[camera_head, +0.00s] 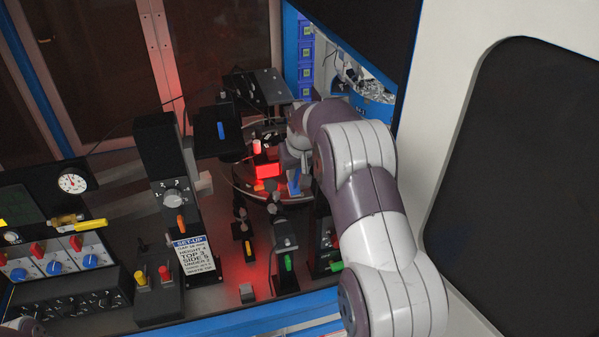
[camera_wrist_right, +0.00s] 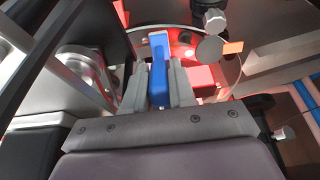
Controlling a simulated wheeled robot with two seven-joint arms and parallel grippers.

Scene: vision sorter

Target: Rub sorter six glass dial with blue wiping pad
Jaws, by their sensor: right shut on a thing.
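The blue wiping pad (camera_head: 294,183) is between the fingers of my right gripper (camera_head: 295,171) in the head view. In the wrist view the blue pad (camera_wrist_right: 160,68) stands out past both fingertips, and my right gripper (camera_wrist_right: 161,88) is shut on it. The glass dial (camera_head: 244,186) is a round, red-lit disc, partly covered by my right arm and by fixtures. The pad is at the dial's right side; I cannot tell whether it touches the glass. My left gripper is not in view.
A glowing red block (camera_head: 268,170) and a camera with a blue knob (camera_head: 220,130) crowd the dial. A black column with a dial knob (camera_head: 172,196) stands left. A blue bowl-shaped feeder (camera_head: 372,108) is behind my arm. Several small posts with coloured knobs stand in front.

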